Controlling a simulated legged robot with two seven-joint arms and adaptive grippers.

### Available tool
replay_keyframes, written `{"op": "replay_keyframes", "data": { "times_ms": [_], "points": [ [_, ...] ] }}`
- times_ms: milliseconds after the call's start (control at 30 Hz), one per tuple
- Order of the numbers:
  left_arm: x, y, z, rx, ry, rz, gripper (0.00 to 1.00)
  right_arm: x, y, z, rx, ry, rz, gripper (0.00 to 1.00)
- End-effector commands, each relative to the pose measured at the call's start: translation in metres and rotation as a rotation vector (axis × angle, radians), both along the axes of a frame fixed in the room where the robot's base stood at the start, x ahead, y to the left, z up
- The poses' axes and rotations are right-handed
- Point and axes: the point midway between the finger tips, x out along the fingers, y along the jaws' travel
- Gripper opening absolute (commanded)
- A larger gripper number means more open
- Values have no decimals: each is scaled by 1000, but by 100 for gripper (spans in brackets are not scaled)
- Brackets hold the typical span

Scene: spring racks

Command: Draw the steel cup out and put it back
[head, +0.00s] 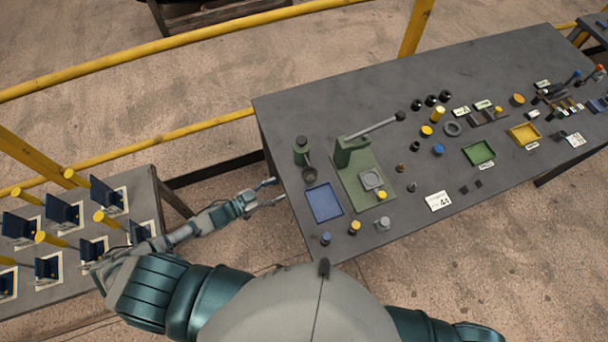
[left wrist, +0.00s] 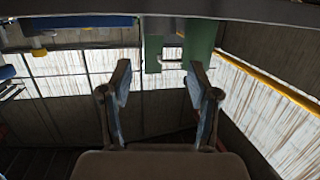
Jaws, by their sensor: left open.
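I cannot tell for sure which thing is the steel cup. A grey metal piece with a round top (head: 371,180) sits on the green base plate (head: 352,201) of a lever press (head: 351,150). A small grey part (head: 382,225) stands near the table's front edge. My left gripper (head: 277,192) is open and empty, just off the left edge of the grey table (head: 440,110), apart from everything on it. In the left wrist view its two fingers (left wrist: 160,72) are spread with nothing between them. My right gripper is out of view.
A blue tray (head: 323,203) and a dark green bottle-like part (head: 301,150) lie near the table's left edge. Yellow-topped and blue-topped parts (head: 354,227) stand in front. A second table (head: 165,190) with several dark panels is at left. Yellow rails (head: 130,75) run behind.

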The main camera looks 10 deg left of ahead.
Motion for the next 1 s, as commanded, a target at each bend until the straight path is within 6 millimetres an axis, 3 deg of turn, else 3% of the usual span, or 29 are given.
{"op": "replay_keyframes", "data": {
  "times_ms": [600, 1000],
  "points": [
    [84, -83, -23, -1, -1, 0, 61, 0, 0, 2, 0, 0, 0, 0],
    [101, -100, -29, 1, -1, 0, 61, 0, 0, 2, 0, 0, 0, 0]
  ]
}}
